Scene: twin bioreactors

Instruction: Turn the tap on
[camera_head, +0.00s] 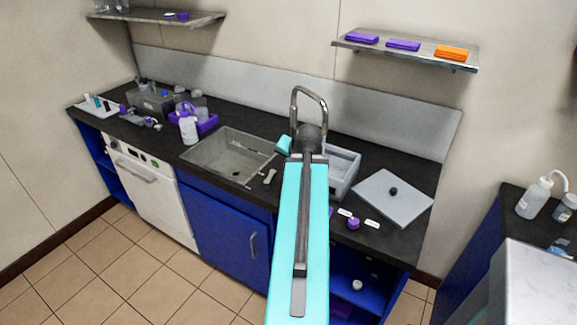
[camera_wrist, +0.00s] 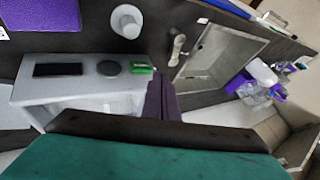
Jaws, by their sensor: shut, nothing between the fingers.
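A small grey lever-like piece (camera_head: 270,177) lies at the sink's right front; a similar piece shows in the wrist view (camera_wrist: 177,48). I cannot tell if it belongs to the tap. My gripper (camera_wrist: 161,80) is shut and empty, with dark fingers. Its tips are hidden in the head view.
Bottles and a purple rack (camera_head: 207,124) stand left of the sink. A wall shelf (camera_head: 405,50) hangs at the upper right. The tiled floor (camera_head: 135,262) is clear.

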